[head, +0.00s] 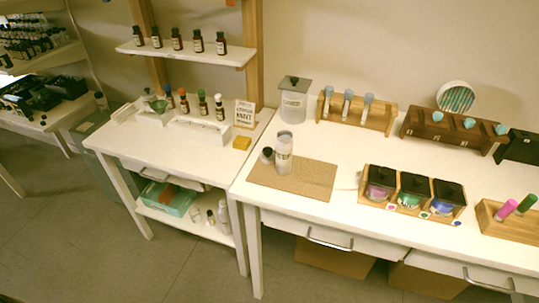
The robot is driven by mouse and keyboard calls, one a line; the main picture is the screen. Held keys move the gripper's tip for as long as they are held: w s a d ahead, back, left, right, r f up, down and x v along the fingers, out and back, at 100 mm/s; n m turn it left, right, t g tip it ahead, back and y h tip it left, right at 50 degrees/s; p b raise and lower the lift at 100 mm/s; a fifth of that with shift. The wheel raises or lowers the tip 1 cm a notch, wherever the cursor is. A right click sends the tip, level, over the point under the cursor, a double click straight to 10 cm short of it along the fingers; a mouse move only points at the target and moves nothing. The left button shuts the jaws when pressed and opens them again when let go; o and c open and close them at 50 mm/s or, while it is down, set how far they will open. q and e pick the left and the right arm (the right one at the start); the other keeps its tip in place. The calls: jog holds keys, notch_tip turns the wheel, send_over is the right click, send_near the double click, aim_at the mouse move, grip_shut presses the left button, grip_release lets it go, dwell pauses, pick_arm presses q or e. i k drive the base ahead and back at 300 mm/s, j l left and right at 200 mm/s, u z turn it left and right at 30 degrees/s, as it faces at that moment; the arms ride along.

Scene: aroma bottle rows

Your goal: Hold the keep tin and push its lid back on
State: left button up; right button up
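A tall, pale grey cylindrical tin (284,160) stands upright on the brown mat (318,181). It has a label around its side, too small to read, and its top looks open. A small round dark-grey piece with a pale rim, probably the lid (267,154), is just left of the tin at the mat's back left. I cannot tell whether it touches the tin. Neither of my grippers is in the head view.
A lidded square canister (294,102) stands behind the tin. A wooden rack of dark-lidded jars (413,194) is to the right. A wooden bottle holder (358,115) is at the back. The mat's right half is clear.

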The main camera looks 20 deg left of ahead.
aim_at(284, 147)
jog(key=j+z, duration=0.1)
jog(key=z, duration=0.35)
jog(key=j+z, duration=0.2)
jog(key=j, duration=0.2)
jog(key=k+j+z, duration=0.15)
jog(key=j, duration=0.2)
jog(key=j+z, duration=0.2)
jog(key=j, duration=0.15)
jog(key=k+j+z, duration=0.2)
jog(key=j, duration=0.15)
jog(key=k+j, duration=0.1)
jog(key=j, duration=0.25)
jog(key=k+j, duration=0.1)
jog(key=j, duration=0.25)
